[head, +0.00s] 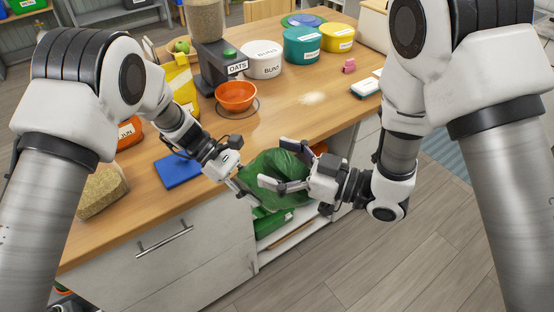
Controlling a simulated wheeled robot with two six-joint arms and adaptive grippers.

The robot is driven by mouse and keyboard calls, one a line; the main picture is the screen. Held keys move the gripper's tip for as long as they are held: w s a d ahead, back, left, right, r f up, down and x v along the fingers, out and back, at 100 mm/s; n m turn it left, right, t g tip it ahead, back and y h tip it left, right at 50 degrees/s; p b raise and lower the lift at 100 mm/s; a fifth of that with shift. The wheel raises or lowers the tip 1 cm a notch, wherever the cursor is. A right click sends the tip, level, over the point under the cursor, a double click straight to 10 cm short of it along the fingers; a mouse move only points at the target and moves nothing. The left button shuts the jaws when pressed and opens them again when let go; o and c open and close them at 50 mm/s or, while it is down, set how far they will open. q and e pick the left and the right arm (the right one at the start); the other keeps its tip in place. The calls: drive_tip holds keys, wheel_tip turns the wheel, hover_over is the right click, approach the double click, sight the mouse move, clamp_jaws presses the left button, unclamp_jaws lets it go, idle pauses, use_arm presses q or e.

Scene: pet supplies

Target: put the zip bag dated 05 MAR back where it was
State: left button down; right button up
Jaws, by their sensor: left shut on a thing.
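A green bag (280,165) hangs at the table's front edge, above an open compartment in the cabinet. No date can be read on it, so I cannot tell if it is the zip bag dated 05 MAR. My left gripper (250,196) is shut on the lower left edge of this bag. My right gripper (271,164) is in front of the bag with its fingers spread apart, and hides part of it. Another green item (273,223) lies below in the open compartment.
The wooden tabletop (315,125) holds an orange bowl (236,96), an OATS dispenser (222,62), a white BLINI tub (263,60), a teal tub (302,45) and a yellow tub (338,37). A blue mat (180,171) lies left of my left gripper.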

drive_tip(key=c, duration=1.2)
use_arm(q)
drive_tip(key=c, duration=0.7)
unclamp_jaws()
